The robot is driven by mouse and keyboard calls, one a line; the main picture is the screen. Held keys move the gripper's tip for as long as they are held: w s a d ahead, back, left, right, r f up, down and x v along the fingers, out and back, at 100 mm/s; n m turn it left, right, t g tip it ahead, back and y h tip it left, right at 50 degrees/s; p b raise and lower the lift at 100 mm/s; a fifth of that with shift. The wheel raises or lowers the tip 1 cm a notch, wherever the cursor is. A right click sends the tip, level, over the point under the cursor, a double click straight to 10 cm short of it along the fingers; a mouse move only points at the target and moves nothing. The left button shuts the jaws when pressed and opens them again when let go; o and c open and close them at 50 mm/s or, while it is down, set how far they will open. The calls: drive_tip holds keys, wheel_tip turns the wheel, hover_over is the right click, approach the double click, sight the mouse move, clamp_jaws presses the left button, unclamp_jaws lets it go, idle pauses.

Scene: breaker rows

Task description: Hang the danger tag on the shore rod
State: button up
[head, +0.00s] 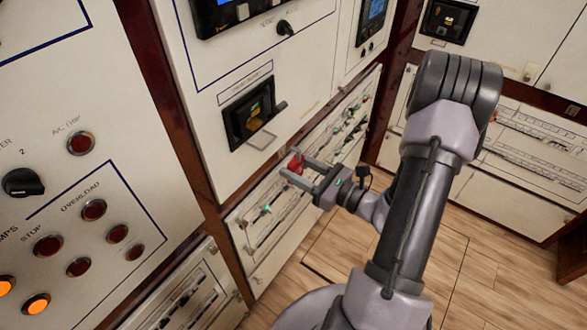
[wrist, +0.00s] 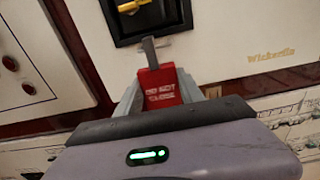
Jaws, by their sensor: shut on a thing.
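The red danger tag (head: 296,163) is between the fingers of my gripper (head: 293,168), in front of the panel. In the wrist view the tag (wrist: 161,97) shows white lettering, partly readable as "do not close". My gripper (wrist: 160,80) is shut on it there.
The black breaker (head: 250,112) with a protruding handle sits above the rod. Below is a panel of small switches (head: 262,212) with green and red marks. A cabinet with lamps and a knob (head: 85,210) stands at the left. The wooden floor (head: 440,260) is clear.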

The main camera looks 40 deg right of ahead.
drive_tip(key=f+x, duration=0.1)
drive_tip(key=x, duration=0.6)
drive_tip(key=shift+w+a, duration=0.15)
drive_tip(key=shift+w, duration=0.2)
drive_tip(key=shift+f, duration=0.1)
drive_tip(key=o, duration=1.4)
